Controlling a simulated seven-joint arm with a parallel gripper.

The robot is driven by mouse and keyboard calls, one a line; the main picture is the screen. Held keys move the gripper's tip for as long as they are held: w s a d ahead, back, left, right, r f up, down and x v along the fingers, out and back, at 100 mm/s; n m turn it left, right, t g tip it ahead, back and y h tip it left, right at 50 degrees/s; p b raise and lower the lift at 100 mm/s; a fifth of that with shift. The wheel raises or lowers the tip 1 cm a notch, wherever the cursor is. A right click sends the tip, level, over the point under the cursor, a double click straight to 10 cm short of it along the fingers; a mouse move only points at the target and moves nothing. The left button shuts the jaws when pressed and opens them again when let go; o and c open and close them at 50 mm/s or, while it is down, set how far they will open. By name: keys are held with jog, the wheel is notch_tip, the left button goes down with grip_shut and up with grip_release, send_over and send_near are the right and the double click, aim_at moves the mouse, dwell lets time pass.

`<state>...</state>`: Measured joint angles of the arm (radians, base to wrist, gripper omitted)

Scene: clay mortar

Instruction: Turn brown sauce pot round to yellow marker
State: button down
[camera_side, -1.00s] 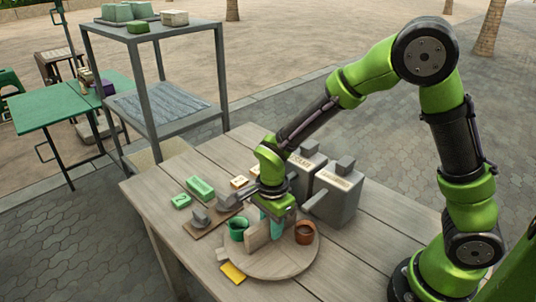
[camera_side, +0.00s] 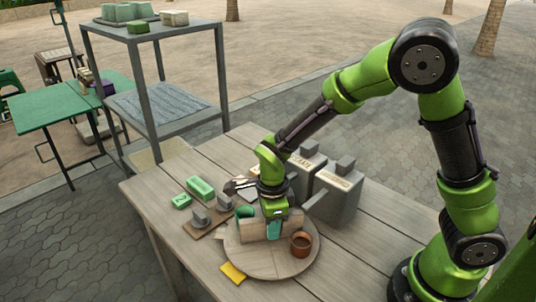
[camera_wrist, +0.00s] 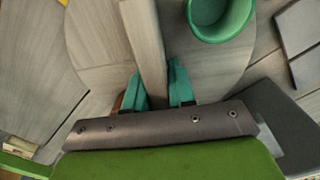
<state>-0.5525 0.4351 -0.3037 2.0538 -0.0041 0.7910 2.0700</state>
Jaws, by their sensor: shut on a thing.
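A round wooden turntable (camera_side: 268,262) lies on the table, with an upright wooden divider (camera_side: 253,230) across it. The brown sauce pot (camera_side: 300,246) stands near its right edge, and a green pot (camera_side: 244,212) is behind the divider, partly hidden. The yellow marker (camera_side: 233,272) lies flat on the table beside the turntable's front left edge, apart from the brown pot. My gripper (camera_side: 274,228) is shut on the divider. In the wrist view the teal fingers (camera_wrist: 159,88) straddle the divider (camera_wrist: 147,45), with the green pot (camera_wrist: 221,14) to the right; only a brown sliver shows beside the left finger.
Two grey lidded boxes (camera_side: 338,196) with chutes stand close behind right of my gripper. Grey weights (camera_side: 199,216) on a board and green blocks (camera_side: 200,188) lie at the left. The table's front right is clear.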

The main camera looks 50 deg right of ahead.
jog(key=shift+m, duration=7.8)
jog(key=c, duration=1)
grip_release()
jog(key=shift+c, duration=0.2)
